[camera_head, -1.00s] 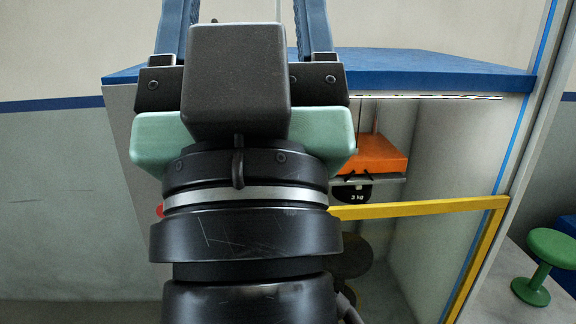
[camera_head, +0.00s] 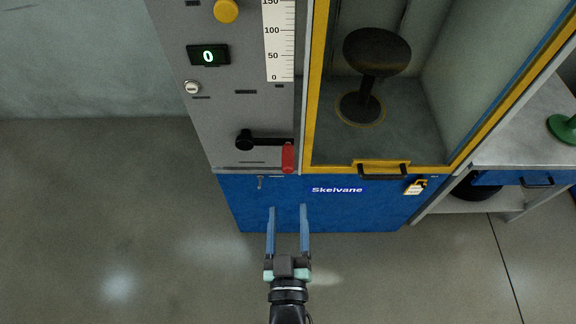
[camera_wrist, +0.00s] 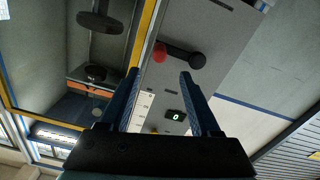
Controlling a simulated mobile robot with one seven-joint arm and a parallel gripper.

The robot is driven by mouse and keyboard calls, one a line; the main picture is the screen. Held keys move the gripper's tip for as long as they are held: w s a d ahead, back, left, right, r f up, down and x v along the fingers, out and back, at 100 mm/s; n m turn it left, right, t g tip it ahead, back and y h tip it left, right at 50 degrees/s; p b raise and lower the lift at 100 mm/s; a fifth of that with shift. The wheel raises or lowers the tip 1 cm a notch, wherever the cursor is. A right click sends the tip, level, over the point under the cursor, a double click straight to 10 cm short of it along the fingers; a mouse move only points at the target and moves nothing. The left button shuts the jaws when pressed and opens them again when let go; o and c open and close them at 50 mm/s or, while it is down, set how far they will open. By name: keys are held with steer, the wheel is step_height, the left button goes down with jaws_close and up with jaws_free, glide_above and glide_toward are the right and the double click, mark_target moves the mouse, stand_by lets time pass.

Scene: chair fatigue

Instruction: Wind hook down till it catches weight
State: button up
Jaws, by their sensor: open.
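The crank has a black hub (camera_head: 244,139) and a red handle (camera_head: 288,158) on the grey panel, its arm pointing right in the head view. In the wrist view the red handle (camera_wrist: 160,52) shows just beyond my fingertips. My gripper (camera_head: 288,208) is open and empty, below the handle in the head view and apart from it, in front of the blue base. The jaws also show in the wrist view (camera_wrist: 160,76). A dark round piece (camera_wrist: 90,73) by an orange part (camera_wrist: 92,89) is in the cabinet. I cannot make out the hook or weight.
A black stool (camera_head: 377,52) stands in the cabinet behind a yellow frame (camera_head: 310,90). A padlock (camera_head: 415,187) hangs at the frame's lower right. The display (camera_head: 208,55) reads 0, beside a scale (camera_head: 279,40). The floor at left is clear.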

mark_target(288, 173)
steer(key=w, duration=1.3)
steer(key=shift+b, duration=0.4)
jaws_close()
stand_by(0.7)
